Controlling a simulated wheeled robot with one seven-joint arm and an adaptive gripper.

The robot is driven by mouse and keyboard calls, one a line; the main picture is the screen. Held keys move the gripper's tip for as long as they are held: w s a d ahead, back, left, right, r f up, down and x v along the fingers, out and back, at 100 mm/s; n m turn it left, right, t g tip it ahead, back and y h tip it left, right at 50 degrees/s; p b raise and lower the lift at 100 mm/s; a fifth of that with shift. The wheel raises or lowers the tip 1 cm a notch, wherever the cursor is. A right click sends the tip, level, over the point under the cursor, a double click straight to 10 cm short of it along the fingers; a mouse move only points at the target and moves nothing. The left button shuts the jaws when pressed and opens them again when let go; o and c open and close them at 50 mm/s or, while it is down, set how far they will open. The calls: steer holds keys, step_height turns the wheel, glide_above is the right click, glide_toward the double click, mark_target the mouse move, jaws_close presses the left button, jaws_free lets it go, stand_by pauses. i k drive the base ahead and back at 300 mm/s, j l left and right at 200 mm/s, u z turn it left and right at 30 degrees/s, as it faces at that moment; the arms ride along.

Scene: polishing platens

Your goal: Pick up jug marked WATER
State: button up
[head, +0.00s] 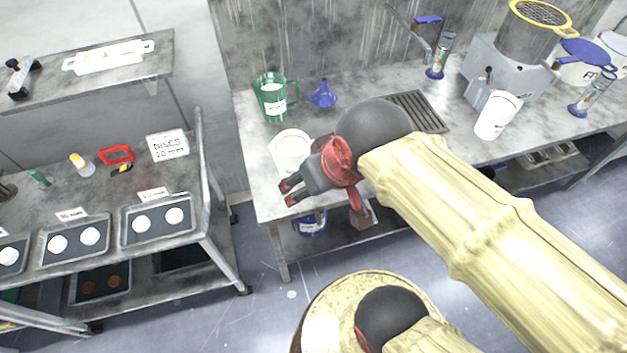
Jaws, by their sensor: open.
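A green jug (271,99) with a handle on its right side and a white label stands upright at the back left of the grey bench (262,172). The lettering on its label is too small to read, so I cannot tell whether it says WATER. My gripper (286,192) is open and empty over the bench's front left part, in front of the jug and apart from it. A white container (290,146) stands between the jug and my gripper, partly hidden by my gripper.
A blue funnel (323,95) stands right of the green jug. Farther right are a drain grate (419,110), a white jug (497,116), a grey machine (490,72) and measuring cylinders. A cart (200,205) with trays of discs stands left, across a floor gap.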

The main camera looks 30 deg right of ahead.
mark_target(500, 116)
steer(key=z, duration=2.2)
steer(key=i+l, duration=1)
steer(key=l, duration=0.15)
steer(key=i+l+u, duration=0.1)
steer(key=i+l, duration=0.4)
steer(key=l, duration=0.1)
